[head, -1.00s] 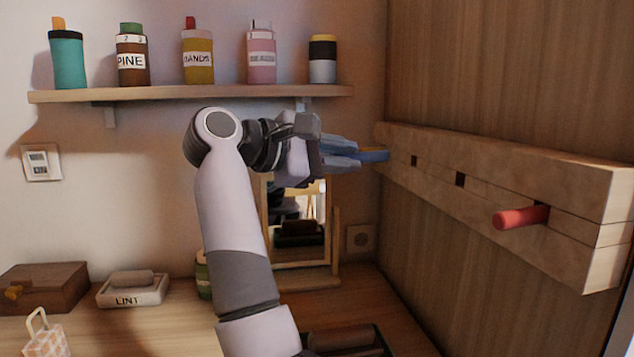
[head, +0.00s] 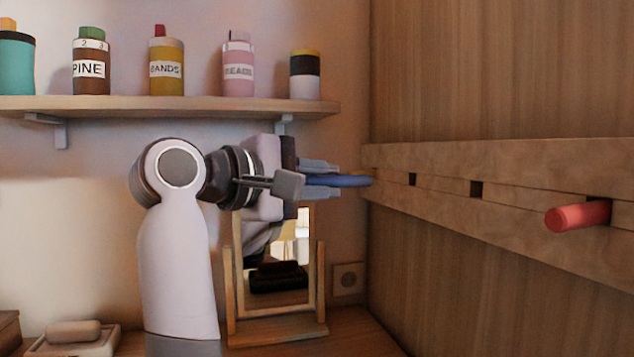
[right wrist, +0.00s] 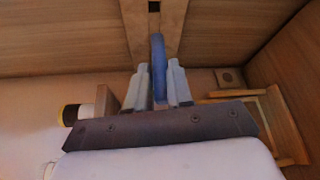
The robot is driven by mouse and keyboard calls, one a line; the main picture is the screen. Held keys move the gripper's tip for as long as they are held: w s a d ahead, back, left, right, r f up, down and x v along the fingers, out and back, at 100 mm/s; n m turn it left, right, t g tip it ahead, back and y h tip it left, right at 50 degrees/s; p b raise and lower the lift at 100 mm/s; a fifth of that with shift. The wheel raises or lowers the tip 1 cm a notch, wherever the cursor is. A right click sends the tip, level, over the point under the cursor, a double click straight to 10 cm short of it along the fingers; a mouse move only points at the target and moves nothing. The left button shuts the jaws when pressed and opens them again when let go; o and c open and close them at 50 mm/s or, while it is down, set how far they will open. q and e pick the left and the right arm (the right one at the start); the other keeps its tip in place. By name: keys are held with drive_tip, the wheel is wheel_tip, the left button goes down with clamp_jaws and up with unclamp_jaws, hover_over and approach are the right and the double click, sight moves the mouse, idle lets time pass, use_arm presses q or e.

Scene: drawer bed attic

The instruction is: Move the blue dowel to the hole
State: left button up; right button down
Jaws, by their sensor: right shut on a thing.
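The blue dowel (head: 350,181) is between the fingers of my right gripper (head: 328,179), which is shut on it. The dowel points right, and its tip overlaps the left end of the wooden rail (head: 440,165); I cannot tell whether it touches or enters it. The rail has two empty square holes, a left hole (head: 412,179) and a right hole (head: 476,188). In the right wrist view the dowel (right wrist: 158,65) stands between both fingers, its far end close to the rail (right wrist: 170,22), with a dark hole (right wrist: 154,6) beyond. My left gripper is not in view.
A red dowel (head: 578,215) sticks out of the rail at the right. A shelf (head: 190,106) with several labelled jars is above my arm. A mirror on a wooden stand (head: 278,325) is below the gripper.

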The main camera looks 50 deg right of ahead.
sight(370, 179)
drive_tip(key=shift+d, duration=0.1)
drive_tip(key=shift+s+d+b, duration=0.4)
drive_tip(key=shift+d+b, duration=0.05)
drive_tip(key=shift+d, duration=0.15)
drive_tip(key=shift+s+d+b, duration=0.25)
drive_tip(key=shift+s+d, duration=0.3)
drive_tip(key=shift+d, duration=0.4)
drive_tip(key=shift+s+d+b, duration=0.2)
drive_tip(key=shift+s+d, duration=0.3)
drive_tip(key=shift+d, duration=0.4)
drive_tip(key=shift+b, duration=0.3)
drive_tip(key=shift+s+d, duration=0.35)
drive_tip(key=shift+d, duration=0.3)
drive_tip(key=shift+s+d+b, duration=0.25)
drive_tip(key=shift+s+d, duration=0.25)
drive_tip(key=shift+d, duration=0.4)
drive_tip(key=shift+s+d+b, duration=0.2)
drive_tip(key=shift+s+d, duration=0.3)
drive_tip(key=shift+d, duration=0.35)
drive_tip(key=c, duration=0.9)
unclamp_jaws()
